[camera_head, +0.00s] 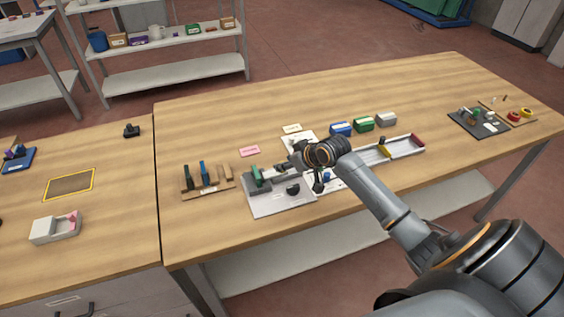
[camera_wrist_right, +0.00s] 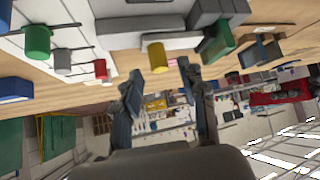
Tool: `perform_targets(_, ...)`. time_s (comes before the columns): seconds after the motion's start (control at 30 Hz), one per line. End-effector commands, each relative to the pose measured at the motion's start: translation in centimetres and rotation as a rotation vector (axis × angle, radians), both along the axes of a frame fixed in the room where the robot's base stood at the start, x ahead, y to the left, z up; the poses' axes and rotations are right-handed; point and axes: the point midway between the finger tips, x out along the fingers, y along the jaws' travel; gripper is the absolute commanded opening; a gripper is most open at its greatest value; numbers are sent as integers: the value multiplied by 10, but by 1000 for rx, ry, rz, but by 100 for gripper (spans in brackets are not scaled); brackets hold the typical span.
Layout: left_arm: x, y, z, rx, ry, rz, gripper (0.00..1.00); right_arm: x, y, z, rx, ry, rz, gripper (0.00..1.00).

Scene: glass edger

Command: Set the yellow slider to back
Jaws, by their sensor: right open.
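The yellow slider knob (camera_wrist_right: 156,57) shows in the right wrist view, hanging from a pale panel (camera_wrist_right: 120,43) in this turned picture. My open right gripper (camera_wrist_right: 159,76) has one finger on each side of the knob's line. The knob is near the fingertips; I cannot tell whether they touch it. Red (camera_wrist_right: 100,68), grey (camera_wrist_right: 62,61) and green (camera_wrist_right: 37,40) knobs stand on the same panel. In the head view my right gripper (camera_head: 319,186) is over the white panel and, with my wrist, hides the yellow knob. My left gripper is not in view.
A wooden rack (camera_head: 208,190) stands further left.

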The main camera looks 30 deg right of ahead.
Motion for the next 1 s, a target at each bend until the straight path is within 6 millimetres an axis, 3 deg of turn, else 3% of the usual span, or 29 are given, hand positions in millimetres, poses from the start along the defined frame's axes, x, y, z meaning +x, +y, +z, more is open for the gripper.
perform_targets(0.23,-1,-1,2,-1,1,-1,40,18,3,-19,1,0,-1,42)
perform_targets(0.6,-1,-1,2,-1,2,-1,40,21,4,-22,-1,0,1,42)
perform_targets(0.8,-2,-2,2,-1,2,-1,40,21,4,-22,-1,0,1,1)
perform_targets(1.0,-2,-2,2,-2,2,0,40,21,4,-22,0,0,0,0)
